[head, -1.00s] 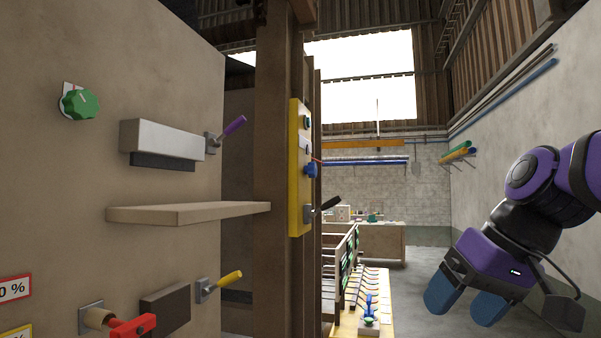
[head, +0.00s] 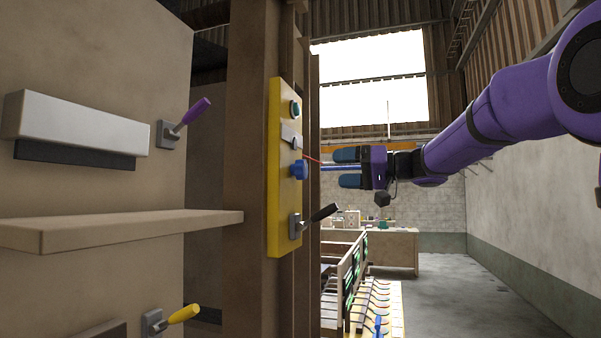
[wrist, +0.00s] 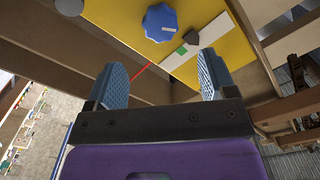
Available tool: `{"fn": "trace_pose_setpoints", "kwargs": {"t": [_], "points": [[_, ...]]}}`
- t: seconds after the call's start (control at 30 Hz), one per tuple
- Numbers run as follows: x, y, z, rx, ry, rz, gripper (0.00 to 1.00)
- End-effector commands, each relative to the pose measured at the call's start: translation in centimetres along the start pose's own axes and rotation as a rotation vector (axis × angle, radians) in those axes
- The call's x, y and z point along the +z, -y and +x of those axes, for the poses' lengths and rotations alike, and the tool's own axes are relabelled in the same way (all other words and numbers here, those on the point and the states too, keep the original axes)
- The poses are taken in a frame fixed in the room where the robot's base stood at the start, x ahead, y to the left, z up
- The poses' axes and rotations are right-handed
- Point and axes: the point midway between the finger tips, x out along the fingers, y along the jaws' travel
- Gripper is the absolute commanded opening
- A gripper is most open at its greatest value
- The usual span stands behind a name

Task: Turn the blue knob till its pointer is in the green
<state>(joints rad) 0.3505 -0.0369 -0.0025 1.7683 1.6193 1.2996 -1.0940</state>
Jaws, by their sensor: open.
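The blue knob (head: 299,170) is on the narrow yellow panel (head: 275,190) fixed to a wooden post. In the wrist view the knob (wrist: 160,22) has a scalloped rim and a short white mark pointing to the right. Beside it, a white plate (wrist: 210,38) carries a small green patch (wrist: 183,51) and a dark grey piece. A thin red strip runs by the plate's end. I cannot tell whether the pointer is in the green. My gripper (head: 338,168) is open and empty, its blue fingers directed at the knob from the right, with a gap between.
The panel also holds a green button (head: 295,108) above and a black-handled lever (head: 320,214) below. A wooden shelf (head: 130,227) and purple-handled (head: 194,112) and yellow-handled (head: 183,314) levers are at the left. Open floor lies to the right.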

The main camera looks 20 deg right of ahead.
Motion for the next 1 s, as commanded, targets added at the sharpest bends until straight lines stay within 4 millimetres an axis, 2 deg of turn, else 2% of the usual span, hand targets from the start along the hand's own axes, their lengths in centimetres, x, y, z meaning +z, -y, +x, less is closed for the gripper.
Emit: {"fn": "trace_pose_setpoints", "kwargs": {"t": [0.3, 0.5, 0.7, 1.0], "points": [[0.1, 0.0, 5.4, 0.000, 0.004, 0.002, 0.77], [0.1, 0.0, 8.3, 0.001, 0.003, 0.002, 0.77], [0.2, 0.0, 9.7, 0.001, 0.003, 0.002, 0.77], [0.1, 0.0, 9.9, 0.002, 0.003, 0.002, 0.77]]}}
